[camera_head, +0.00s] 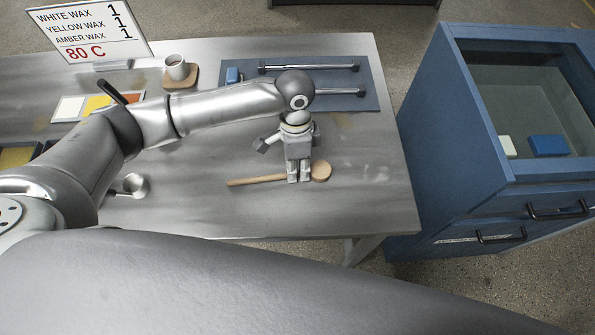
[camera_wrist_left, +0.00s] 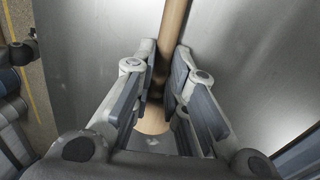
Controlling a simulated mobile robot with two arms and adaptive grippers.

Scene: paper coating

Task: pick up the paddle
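The wooden paddle (camera_head: 257,180) lies on the metal table near its front edge, its handle to the left and its round head (camera_head: 321,171) to the right. My left gripper (camera_head: 298,179) points down over the paddle, close to the head. In the left wrist view, the handle (camera_wrist_left: 173,25) runs between the two fingertips (camera_wrist_left: 166,52), which sit close against it on both sides. The gripper looks shut on the handle, and the paddle still appears to rest on the table. The fingers hide part of the handle. My right gripper is not seen in the head view.
A cup (camera_head: 177,67) on a coaster, a sign (camera_head: 88,34) and a small metal ladle (camera_head: 135,186) stand to the left. A blue drawer cabinet (camera_head: 455,130) is at the right. The table's right front is clear.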

